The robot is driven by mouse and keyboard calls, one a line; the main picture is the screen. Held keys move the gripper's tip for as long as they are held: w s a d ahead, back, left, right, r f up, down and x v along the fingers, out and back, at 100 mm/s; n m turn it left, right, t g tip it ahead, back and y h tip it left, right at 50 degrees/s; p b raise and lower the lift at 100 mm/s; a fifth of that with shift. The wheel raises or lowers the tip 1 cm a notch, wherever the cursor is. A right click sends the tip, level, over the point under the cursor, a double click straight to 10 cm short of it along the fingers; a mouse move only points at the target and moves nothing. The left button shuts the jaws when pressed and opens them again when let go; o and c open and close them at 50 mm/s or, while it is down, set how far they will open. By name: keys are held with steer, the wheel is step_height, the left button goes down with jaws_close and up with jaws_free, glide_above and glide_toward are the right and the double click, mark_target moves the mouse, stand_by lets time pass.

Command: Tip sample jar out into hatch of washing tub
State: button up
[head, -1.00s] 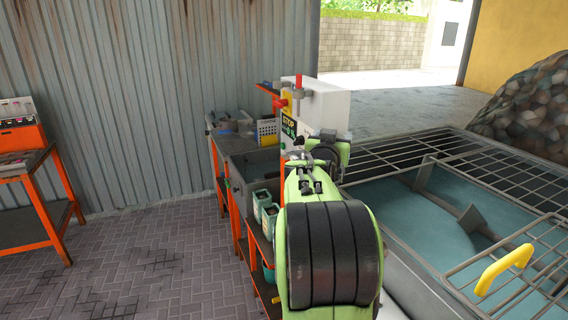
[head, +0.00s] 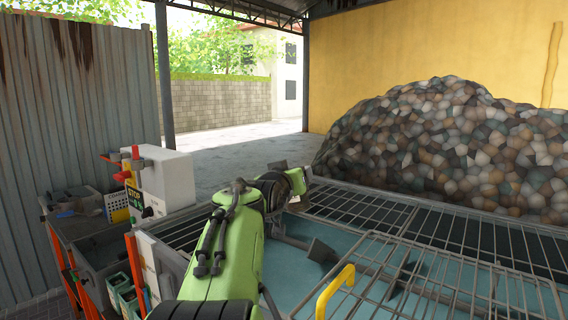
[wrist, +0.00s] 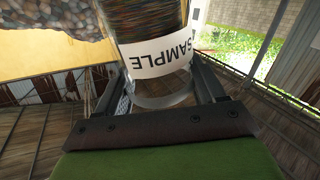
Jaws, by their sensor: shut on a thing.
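The sample jar (wrist: 160,50) is a clear jar with a white SAMPLE label and dark, mixed flakes inside. My gripper (wrist: 155,82) is shut on it, one finger on each side. The wrist view is upside down, and the flakes sit away from the clear rim. In the head view my gripper (head: 300,178) is at the far end of my green arm, above the tub; the jar is mostly hidden there. The washing tub (head: 455,235) has grey grating over teal water. An uncovered opening (head: 295,262) shows water and a grey paddle, beside a grate with a yellow handle (head: 335,291).
A white control box (head: 165,178) with a STOP sign stands left of the tub. Beside it are a grey sink bench (head: 95,245) and green containers (head: 122,290). A heap of mixed flakes (head: 450,150) rises behind the tub.

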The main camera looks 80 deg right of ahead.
steer(key=w+f+n+g+y+p, duration=0.1)
steer(key=f+n+g+y+p, duration=0.1)
steer(key=f+n+p, duration=0.3)
steer(key=w+d+f+n+g+y+p, duration=0.1)
steer(key=w+f+n+g+y+p, duration=0.1)
steer(key=f+n+g+p, duration=0.3)
steer(key=n+y+p, duration=0.1)
steer(key=n+p, duration=0.3)
steer(key=p, duration=0.2)
steer(key=shift+w+d, duration=0.25)
steer(key=shift+s, duration=0.1)
stand_by(2.3)
